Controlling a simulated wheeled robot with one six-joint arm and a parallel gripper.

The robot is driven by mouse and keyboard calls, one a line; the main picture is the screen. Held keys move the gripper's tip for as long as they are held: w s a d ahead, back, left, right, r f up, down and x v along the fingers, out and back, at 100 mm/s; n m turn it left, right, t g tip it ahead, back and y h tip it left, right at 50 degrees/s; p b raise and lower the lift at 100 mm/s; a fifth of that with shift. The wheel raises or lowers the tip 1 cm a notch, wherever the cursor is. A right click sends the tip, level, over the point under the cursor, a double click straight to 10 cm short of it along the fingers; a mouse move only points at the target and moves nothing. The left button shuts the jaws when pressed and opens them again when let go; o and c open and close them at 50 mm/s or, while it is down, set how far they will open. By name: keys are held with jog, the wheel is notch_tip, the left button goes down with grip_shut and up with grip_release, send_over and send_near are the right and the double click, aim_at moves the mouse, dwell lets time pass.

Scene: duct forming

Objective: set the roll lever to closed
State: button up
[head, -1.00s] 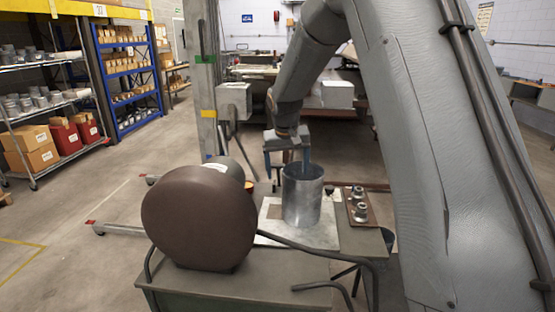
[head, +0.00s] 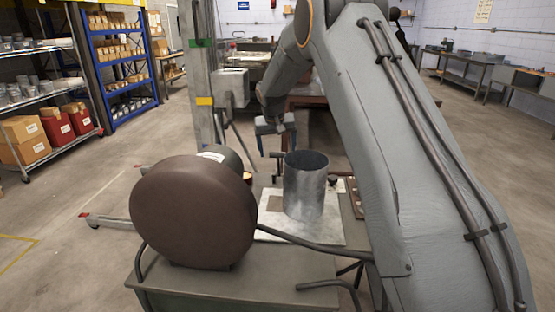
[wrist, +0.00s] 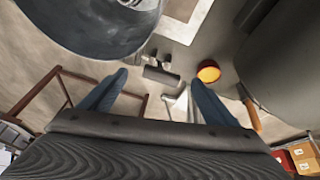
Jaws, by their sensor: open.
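My gripper (head: 276,142) is open and empty, pointing down behind the metal cylinder. Its two blue fingers stand apart in the wrist view (wrist: 157,98), with nothing between them.
The open metal cylinder (head: 304,188) stands upright on a light sheet (head: 330,232) on the bench, close to my gripper. The large brown drum (head: 192,212) blocks the view at left. A grey post (head: 203,100) stands behind. Shelves (head: 120,65) are farther left.

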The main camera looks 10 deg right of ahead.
aim_at(279, 166)
jog(key=shift+p+x, duration=0.65)
jog(key=shift+x, duration=2.25)
jog(key=shift+a, duration=0.1)
jog(key=c, duration=1.5)
